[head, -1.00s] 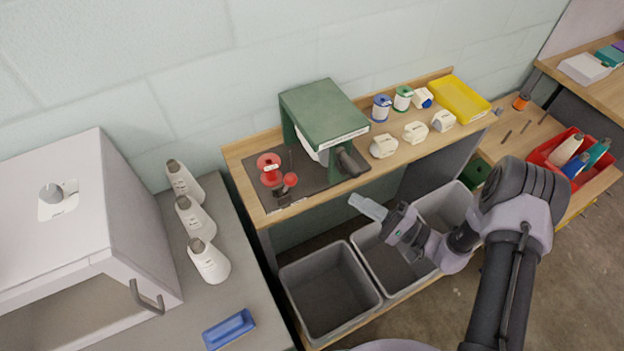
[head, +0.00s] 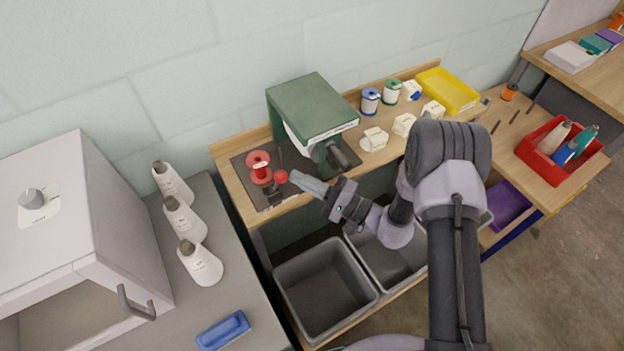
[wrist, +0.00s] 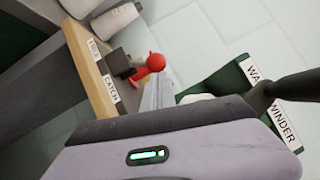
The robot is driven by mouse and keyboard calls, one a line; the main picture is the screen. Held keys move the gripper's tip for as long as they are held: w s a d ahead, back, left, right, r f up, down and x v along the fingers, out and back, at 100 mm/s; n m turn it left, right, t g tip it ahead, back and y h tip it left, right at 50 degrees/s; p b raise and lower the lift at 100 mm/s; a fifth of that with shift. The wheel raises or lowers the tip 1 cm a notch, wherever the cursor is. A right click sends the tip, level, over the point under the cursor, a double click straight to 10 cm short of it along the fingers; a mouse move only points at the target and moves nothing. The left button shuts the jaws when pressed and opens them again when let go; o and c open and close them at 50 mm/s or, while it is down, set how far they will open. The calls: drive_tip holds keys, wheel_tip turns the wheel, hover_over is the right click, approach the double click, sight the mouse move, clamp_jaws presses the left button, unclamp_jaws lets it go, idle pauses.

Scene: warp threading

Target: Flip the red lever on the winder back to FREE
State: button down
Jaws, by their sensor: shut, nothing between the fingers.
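The winder's green housing (head: 312,108) stands on a dark plate on the wooden shelf. The lever's red ball knob (head: 281,177) is at the plate's front, near the red spool (head: 259,168). In the wrist view the red lever (wrist: 155,63) rises from a dark block beside a CATCH label (wrist: 110,89) and a second label (wrist: 94,49), too small to read surely. I cannot tell which label it leans to. My gripper (head: 298,178) is shut and empty, its tips just right of the knob. Its fingers (wrist: 157,94) also show near the lever in the wrist view; contact is unclear.
The winder's dark crank handle (head: 338,155) juts out close above my gripper. White and coloured spools and a yellow tray (head: 448,91) stand to the right on the shelf. Grey bins (head: 325,290) sit below. White bottles (head: 184,220) stand on the left counter.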

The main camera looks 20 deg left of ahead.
sight(282, 175)
drive_tip(key=shift+r, duration=0.1)
idle(0.3)
drive_tip(key=shift+s+a+r+n+h+p, duration=0.1)
drive_tip(key=shift+s+r+n+h+p, duration=0.15)
drive_tip(key=shift+n, duration=0.25)
drive_tip(key=shift+s+a+r+n+h+p, duration=0.1)
drive_tip(key=shift+r+n+h+p, duration=0.05)
drive_tip(key=shift+r+n+p, duration=0.3)
drive_tip(key=n+h, duration=0.1)
drive_tip(key=s+a+r+n+h, duration=0.1)
drive_tip(key=n, duration=0.1)
drive_tip(key=shift+s+a+r+g, duration=0.1)
drive_tip(key=shift+s+g, duration=0.1)
drive_tip(key=shift+g, duration=0.1)
drive_tip(key=s+a+n+h+b, duration=0.1)
drive_tip(key=b, duration=0.1)
drive_tip(key=s+a+r+n+t+h+b, duration=0.1)
drive_tip(key=s+n+b, duration=0.1)
drive_tip(key=b, duration=0.1)
drive_tip(key=shift+a+h+b, duration=0.2)
drive_tip(key=shift+h+b, duration=0.1)
drive_tip(key=shift+h, duration=0.1)
drive_tip(key=shift+s, duration=0.1)
drive_tip(key=p+v, duration=0.2)
drive_tip(key=v, duration=1.5)
drive_tip(key=shift+d, duration=0.25)
